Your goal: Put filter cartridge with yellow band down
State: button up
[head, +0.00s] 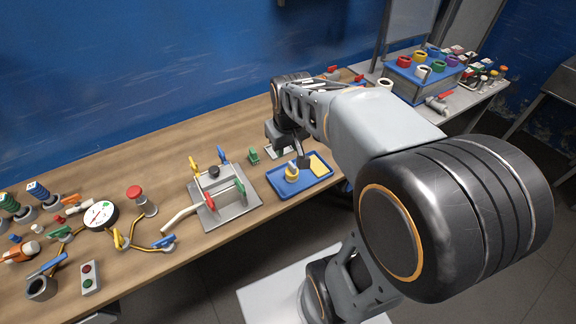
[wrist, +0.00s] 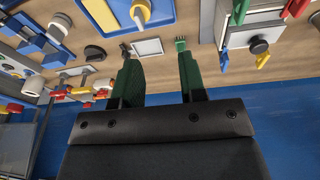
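The filter cartridge with the yellow band (head: 292,173) stands in the left part of a blue tray (head: 285,191) on the workbench. In the wrist view the pale cartridge (wrist: 140,13) shows at the top edge, cut off by the frame, in the blue tray (wrist: 161,14). My gripper (wrist: 157,60) has its two dark green fingers spread, with nothing between them. It is apart from the cartridge, on the wall side of the tray. In the head view my arm hides much of the gripper.
A yellow pad (head: 319,165) lies in the tray beside the cartridge. A grey plate with red, green and yellow clips (head: 226,209) stands left of it. A small green piece (head: 253,156) is behind. A blue rack with coloured rings (head: 421,85) stands far right. A blue wall (head: 150,70) closes the back.

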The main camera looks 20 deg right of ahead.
jog(key=s+a+r+t, duration=0.1)
jog(key=s+a, duration=0.3)
jog(key=s, duration=0.4)
jog(key=shift+s+r+m+t, duration=0.3)
jog(key=shift+s+r+t, duration=0.1)
jog(key=shift+t, duration=0.3)
jog(key=shift+d, duration=0.1)
